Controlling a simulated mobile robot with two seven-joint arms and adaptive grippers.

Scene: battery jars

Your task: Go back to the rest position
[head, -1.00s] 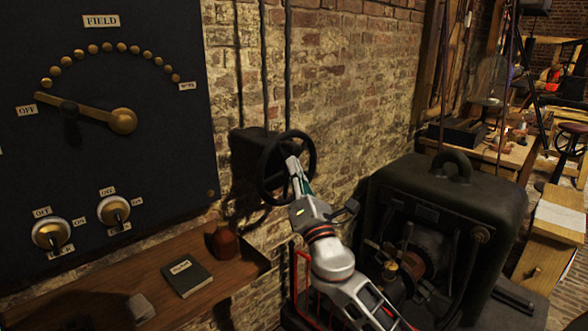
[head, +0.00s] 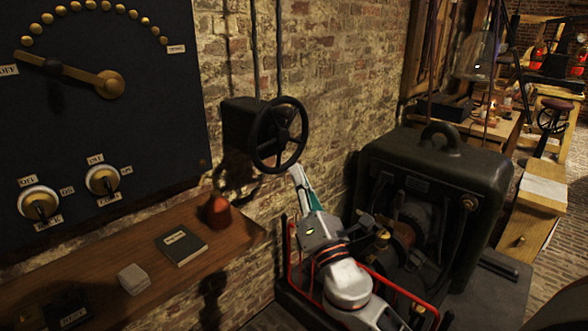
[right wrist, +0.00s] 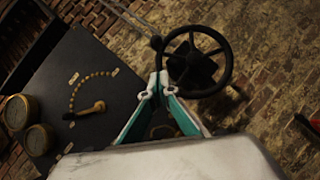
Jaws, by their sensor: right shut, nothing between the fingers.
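My right gripper (head: 300,180) is shut and empty, in front of the brick wall and just below the black handwheel (head: 279,134). The wheel sits on a dark box on the wall. In the right wrist view, the closed fingertips (right wrist: 156,84) show near the lower left of the wheel (right wrist: 198,62); I cannot tell the exact gap in depth. My right forearm runs down to the bottom of the head view. My left gripper is not in view.
The black panel (head: 120,140) with a brass lever and two switches hangs at left. A wooden shelf (head: 150,240) below it holds a book (head: 181,245) and a red-brown jar (head: 217,211). A dark machine (head: 430,190) with a red rail (head: 400,288) stands close to my right arm.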

